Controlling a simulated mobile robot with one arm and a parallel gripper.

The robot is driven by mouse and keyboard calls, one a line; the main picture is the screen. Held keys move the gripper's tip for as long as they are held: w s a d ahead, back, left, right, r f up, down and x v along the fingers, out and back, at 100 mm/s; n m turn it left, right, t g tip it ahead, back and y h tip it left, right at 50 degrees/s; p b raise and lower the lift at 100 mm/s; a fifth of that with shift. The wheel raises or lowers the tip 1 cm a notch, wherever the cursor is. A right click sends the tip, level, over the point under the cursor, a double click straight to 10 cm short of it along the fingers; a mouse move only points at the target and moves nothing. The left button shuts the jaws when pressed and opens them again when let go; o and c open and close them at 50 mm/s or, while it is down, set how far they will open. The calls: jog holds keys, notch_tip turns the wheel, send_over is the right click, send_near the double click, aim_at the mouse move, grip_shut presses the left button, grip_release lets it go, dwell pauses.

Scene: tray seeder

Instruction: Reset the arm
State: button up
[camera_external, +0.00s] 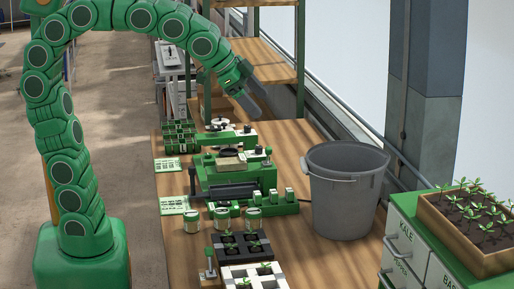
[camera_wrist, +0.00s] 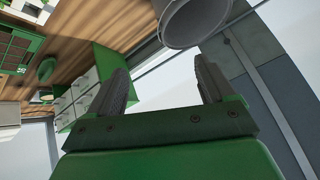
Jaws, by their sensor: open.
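My green arm arches up from its base at the left and over to the right in the external view. My gripper (camera_external: 251,98) hangs in the air above the back part of the wooden table (camera_external: 300,133), tilted down to the right. In the wrist view my gripper (camera_wrist: 163,84) shows two dark ridged fingers set wide apart, with nothing between them. It touches no object. Below it in the external view stands the green seeder machine (camera_external: 240,172) with its dark roller and lever.
A grey bucket (camera_external: 343,200) stands on the table at the right. Small tins (camera_external: 222,217), seedling trays (camera_external: 243,247) and seed cards (camera_external: 172,205) lie near the seeder. A green drawer cabinet (camera_external: 405,245) carries a wooden planter (camera_external: 455,240). Wooden shelves (camera_external: 278,72) stand behind.

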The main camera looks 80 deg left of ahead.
jog(key=s+a+f+n+g, duration=0.1)
jog(key=s+a+f+g, duration=0.1)
jog(key=s+f, duration=0.4)
jog(key=s+a+f+n+g, duration=0.2)
jog(key=s+f, duration=0.5)
jog(key=s, duration=0.7)
jog(key=s+a+f+n+g, duration=0.2)
jog(key=s+a+f+g, duration=0.2)
jog(key=s, duration=0.5)
notch_tip(320, 180, down, 3)
jog(key=shift+s+a+r+g, duration=0.15)
jog(key=shift+s+g, duration=0.25)
jog(key=shift+g, duration=0.3)
